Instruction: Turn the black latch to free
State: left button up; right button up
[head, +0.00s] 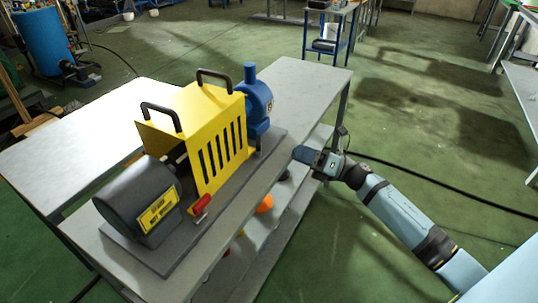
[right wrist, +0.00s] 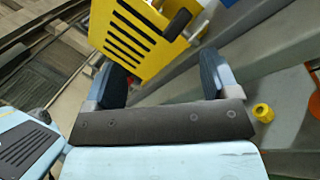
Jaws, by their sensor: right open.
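The yellow slotted guard (head: 215,130) stands over the middle of the machine, with two black handles on top. A red-handled lever (head: 201,204) sits at its lower front corner. I cannot clearly pick out a black latch in the head view. In the right wrist view, a dark rounded bar (right wrist: 178,25) shows at the edge of the yellow guard (right wrist: 135,38); I cannot tell whether it is the latch or a handle. My right gripper (head: 304,156) is open and empty beside the table edge, right of the guard and apart from it. Its fingers (right wrist: 163,76) are spread. My left gripper is out of view.
A dark grey motor (head: 140,205) and a blue pump (head: 258,100) flank the guard on a grey base plate. The grey table (head: 310,80) has a lower shelf with an orange object (head: 265,204). A black cable (head: 450,185) crosses the green floor at right.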

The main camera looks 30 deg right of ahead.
jog(key=w+d+n+g+y+b, duration=0.1)
jog(key=d+n+g+b, duration=0.4)
jog(key=n, duration=0.6)
jog(key=n+g, duration=0.1)
send_near(259, 145)
jog(key=w+a, duration=0.6)
jog(key=shift+w+a+f, duration=0.1)
jog(key=shift+w, duration=0.05)
pick_arm(q)
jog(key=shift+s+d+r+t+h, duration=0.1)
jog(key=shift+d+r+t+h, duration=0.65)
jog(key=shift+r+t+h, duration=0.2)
jog(key=shift+p, duration=0.3)
pick_arm(e)
jog(key=c, duration=0.9)
